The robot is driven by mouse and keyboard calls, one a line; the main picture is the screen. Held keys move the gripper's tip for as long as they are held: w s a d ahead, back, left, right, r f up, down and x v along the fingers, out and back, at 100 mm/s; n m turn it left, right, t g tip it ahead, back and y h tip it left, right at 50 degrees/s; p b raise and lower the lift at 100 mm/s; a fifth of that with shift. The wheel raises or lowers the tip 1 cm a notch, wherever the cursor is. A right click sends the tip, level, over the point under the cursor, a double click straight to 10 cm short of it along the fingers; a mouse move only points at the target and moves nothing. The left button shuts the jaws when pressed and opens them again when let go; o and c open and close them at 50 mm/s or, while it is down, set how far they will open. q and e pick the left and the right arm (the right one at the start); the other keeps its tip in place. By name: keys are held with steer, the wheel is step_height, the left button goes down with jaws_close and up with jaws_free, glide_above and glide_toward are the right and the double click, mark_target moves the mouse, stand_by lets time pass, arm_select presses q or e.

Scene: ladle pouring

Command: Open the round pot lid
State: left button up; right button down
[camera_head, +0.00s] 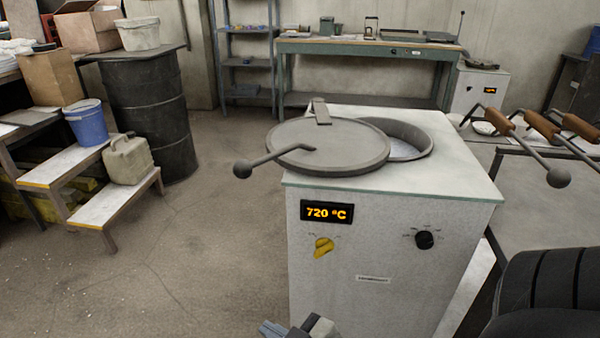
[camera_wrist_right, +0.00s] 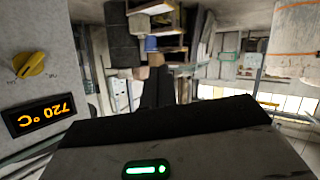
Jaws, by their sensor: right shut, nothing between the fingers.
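The round grey pot lid (camera_head: 328,147) lies swung to the left on top of the white furnace (camera_head: 440,185). It covers part of the round pot opening (camera_head: 410,150), and a crescent of the opening shows at its right. The lid's handle, a rod with a dark ball (camera_head: 242,169), sticks out past the furnace's left edge. My right gripper (camera_head: 303,327) is at the bottom edge of the head view, in front of and below the lid, apart from the handle. It is shut and empty. The right wrist view shows its dark fingers (camera_wrist_right: 158,88). My left gripper is out of view.
The furnace front has a 720 °C display (camera_head: 327,212), a yellow knob (camera_head: 323,246) and a black knob (camera_head: 424,240). Ladles with wooden handles (camera_head: 541,124) rest at the right. A step stand (camera_head: 110,200) and black drum (camera_head: 148,110) stand left. Floor left of the furnace is clear.

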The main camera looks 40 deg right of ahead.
steer(key=w+d+r+n+t+h+p, duration=0.1)
steer(key=w+d+r+n+t, duration=0.1)
steer(key=d+r+n+t, duration=0.65)
steer(key=n+g+y, duration=0.3)
steer(key=n+y, duration=0.1)
steer(key=n, duration=0.5)
glide_toward(250, 174)
steer(key=shift+t, duration=0.25)
steer(key=p+x, duration=0.3)
steer(key=x, duration=0.2)
steer(key=shift+w+p, duration=0.3)
steer(key=shift+w, duration=0.05)
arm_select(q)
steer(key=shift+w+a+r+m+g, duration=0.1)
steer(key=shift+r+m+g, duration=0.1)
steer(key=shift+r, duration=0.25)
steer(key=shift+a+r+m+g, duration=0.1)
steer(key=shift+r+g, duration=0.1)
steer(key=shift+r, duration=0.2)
arm_select(e)
steer(key=shift+w+a, duration=0.15)
steer(key=shift+w, duration=0.5)
steer(key=shift+m, duration=0.25)
